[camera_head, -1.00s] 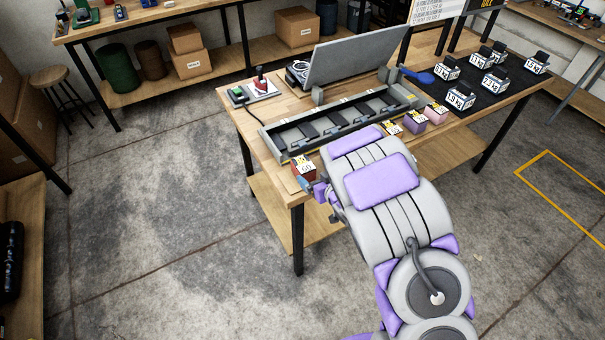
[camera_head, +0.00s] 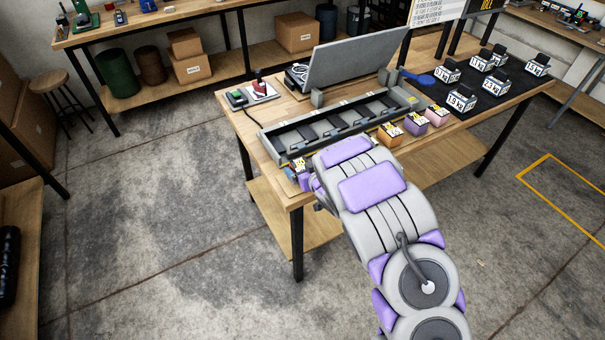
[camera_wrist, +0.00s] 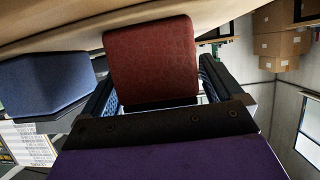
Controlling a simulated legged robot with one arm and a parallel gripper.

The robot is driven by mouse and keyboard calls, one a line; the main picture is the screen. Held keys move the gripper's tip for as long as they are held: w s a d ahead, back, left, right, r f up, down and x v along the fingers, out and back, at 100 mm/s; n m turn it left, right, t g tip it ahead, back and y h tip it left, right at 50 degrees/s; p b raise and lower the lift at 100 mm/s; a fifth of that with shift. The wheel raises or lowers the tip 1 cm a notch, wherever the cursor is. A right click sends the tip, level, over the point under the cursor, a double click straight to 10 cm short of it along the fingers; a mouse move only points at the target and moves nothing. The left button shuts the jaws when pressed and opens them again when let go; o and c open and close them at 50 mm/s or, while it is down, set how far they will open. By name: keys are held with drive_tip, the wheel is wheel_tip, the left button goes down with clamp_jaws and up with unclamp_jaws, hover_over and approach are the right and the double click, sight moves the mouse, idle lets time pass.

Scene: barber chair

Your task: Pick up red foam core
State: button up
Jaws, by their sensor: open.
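The red foam core (camera_wrist: 150,60) stands between the two fingers of my open gripper (camera_wrist: 155,78) in the wrist view. A finger shows on either side of it, and I cannot tell whether they touch it. In the head view the red core's labelled top (camera_head: 299,163) shows at the front left corner of the workbench. My arm hides much of the gripper there. A blue block (camera_wrist: 42,84) is left of the gripper in the wrist view.
A long grey tray with slots (camera_head: 270,147) lies just behind, its lid (camera_head: 350,52) raised. Orange (camera_head: 389,136), purple (camera_head: 415,124) and pink (camera_head: 437,115) blocks stand along the front edge to the right. Black-handled weights stand on a dark mat (camera_head: 490,103).

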drive_tip(key=shift+a, duration=0.1)
drive_tip(key=shift+c, duration=0.2)
drive_tip(key=c, duration=1)
drive_tip(key=shift+r, duration=0.1)
drive_tip(key=shift+c, duration=0.2)
